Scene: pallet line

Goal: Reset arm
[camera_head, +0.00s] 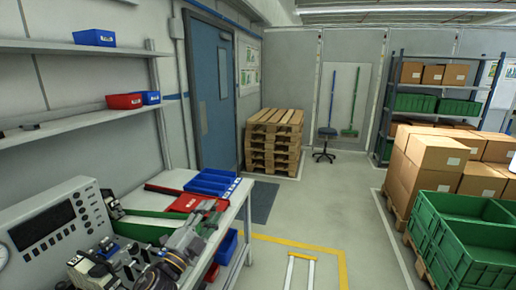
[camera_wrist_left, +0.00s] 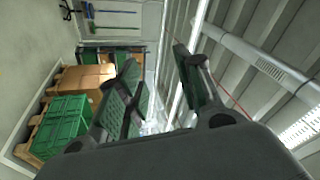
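My left arm comes in at the lower left of the head view, over the workbench (camera_head: 228,222). My left gripper (camera_head: 206,209) is above the bench's front part, near the red and blue trays. In the left wrist view its two dark fingers with green pads (camera_wrist_left: 157,68) stand apart, with nothing between them. My right gripper is in neither view.
A grey instrument (camera_head: 58,230) stands on the bench. Blue trays (camera_head: 213,182) and a red tray (camera_head: 190,202) lie at its far end. Stacked pallets (camera_head: 274,140) stand by the wall. Green crates (camera_head: 470,230) and boxes are on the right.

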